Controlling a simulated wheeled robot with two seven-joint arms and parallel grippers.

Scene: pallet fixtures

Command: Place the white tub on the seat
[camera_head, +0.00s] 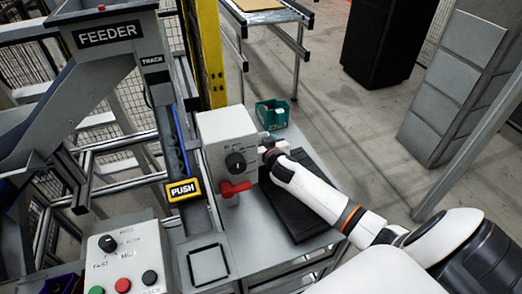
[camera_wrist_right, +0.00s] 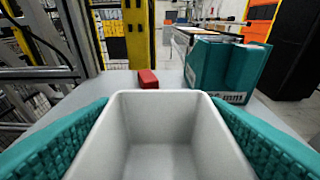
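The white tub (camera_wrist_right: 160,150) is an open, empty, pale box that fills the lower middle of the right wrist view. The teal ribbed finger pads of my right gripper (camera_wrist_right: 160,140) press along its two sides, so the gripper is shut on it. In the head view my right gripper (camera_head: 270,150) is beside the grey control box, mostly hidden by my own wrist, and the tub is hard to make out. A flat square plate with a black outline (camera_head: 208,264), possibly the seat, lies at the front of the bench. My left gripper does not show.
A grey box with a black knob and red handle (camera_head: 232,188) stands left of my right gripper. A teal bin (camera_head: 272,113) is behind it; it also shows in the wrist view (camera_wrist_right: 225,68). A black mat (camera_head: 295,210) lies under my forearm. The feeder (camera_head: 110,35) stands left.

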